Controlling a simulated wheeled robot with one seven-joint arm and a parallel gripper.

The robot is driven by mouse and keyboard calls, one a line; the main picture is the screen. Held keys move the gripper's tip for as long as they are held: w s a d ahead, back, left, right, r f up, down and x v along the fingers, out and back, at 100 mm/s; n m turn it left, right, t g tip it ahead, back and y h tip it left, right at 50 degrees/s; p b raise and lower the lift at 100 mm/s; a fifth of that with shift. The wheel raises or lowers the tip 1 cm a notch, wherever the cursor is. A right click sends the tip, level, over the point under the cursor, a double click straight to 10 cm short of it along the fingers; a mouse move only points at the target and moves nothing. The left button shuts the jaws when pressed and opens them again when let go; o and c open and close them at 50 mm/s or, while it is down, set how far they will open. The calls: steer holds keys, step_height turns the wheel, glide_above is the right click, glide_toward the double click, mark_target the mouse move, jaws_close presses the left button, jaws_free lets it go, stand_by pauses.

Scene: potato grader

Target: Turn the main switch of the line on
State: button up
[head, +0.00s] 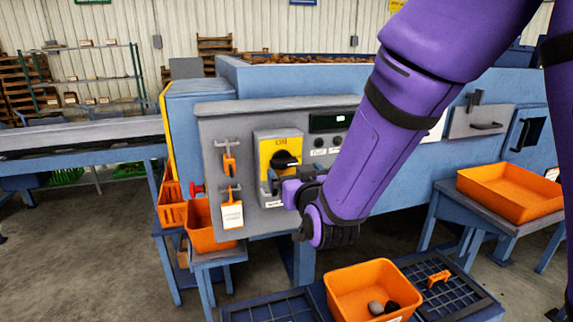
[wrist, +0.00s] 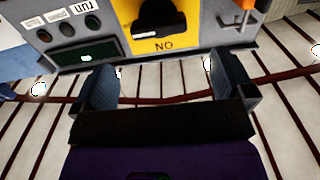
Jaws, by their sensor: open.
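The main switch is a black rotary knob (head: 285,160) on a yellow plate (head: 267,146) on the grey control panel. The plate's upper edge carries a label, which shows inverted as ON in the wrist view. The knob also shows at the top of the wrist view (wrist: 160,18), partly cut off by the frame edge. I cannot tell its exact setting. My gripper (wrist: 163,82) is open and empty, its two fingers wide apart. The knob lies beyond the fingertips, roughly centred between them and apart from them. In the head view my gripper (head: 284,188) is just below the knob, partly hidden by my wrist.
Orange lockout items (head: 229,162) and a white-labelled orange tag (head: 232,212) hang left of the switch. Small round buttons (head: 320,142) and a dark display (head: 330,122) lie to its right. Orange crates (head: 372,282) stand below. A red knob (head: 197,189) sticks out at the left.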

mark_target(286, 163)
steer(key=x, duration=0.6)
steer(key=shift+w, duration=0.25)
steer(key=c, duration=0.9)
